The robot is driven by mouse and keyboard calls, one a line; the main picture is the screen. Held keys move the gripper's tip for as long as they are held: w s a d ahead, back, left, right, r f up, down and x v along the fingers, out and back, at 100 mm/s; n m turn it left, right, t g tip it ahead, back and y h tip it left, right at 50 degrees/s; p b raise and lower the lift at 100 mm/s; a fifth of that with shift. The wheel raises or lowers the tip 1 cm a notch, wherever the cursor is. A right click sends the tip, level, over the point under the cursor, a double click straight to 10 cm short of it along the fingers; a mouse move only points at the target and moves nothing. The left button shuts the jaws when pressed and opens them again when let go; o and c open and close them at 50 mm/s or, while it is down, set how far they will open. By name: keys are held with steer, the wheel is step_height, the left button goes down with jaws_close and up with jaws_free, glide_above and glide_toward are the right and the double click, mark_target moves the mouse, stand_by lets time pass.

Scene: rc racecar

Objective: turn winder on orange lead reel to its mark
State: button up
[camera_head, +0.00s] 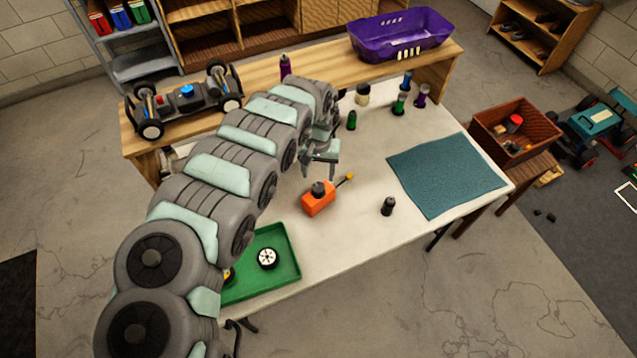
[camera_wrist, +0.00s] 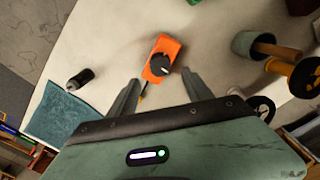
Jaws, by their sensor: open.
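The orange lead reel (camera_head: 318,199) stands on the white table in front of my gripper in the head view. It has a dark round knob (camera_head: 318,187) on top and a thin lead with a yellow end (camera_head: 349,177) at its right. In the wrist view the orange reel (camera_wrist: 163,57) lies beyond my fingertips, with the dark winder knob (camera_wrist: 159,64) facing the camera. My gripper (camera_head: 322,165) is above the table behind the reel. In the wrist view my gripper (camera_wrist: 160,80) is open, its fingers apart on either side of the reel's near end. I cannot make out the mark.
A green tray (camera_head: 288,245) with wheels is at the front left. Several small bottles (camera_head: 400,103) stand at the back.

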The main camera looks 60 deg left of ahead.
mark_target(319, 187)
step_height(319, 187, down, 6)
steer(key=shift+w+r, duration=0.1)
steer(key=shift+f, duration=0.55)
steer(key=shift+c, duration=0.6)
jaws_close()
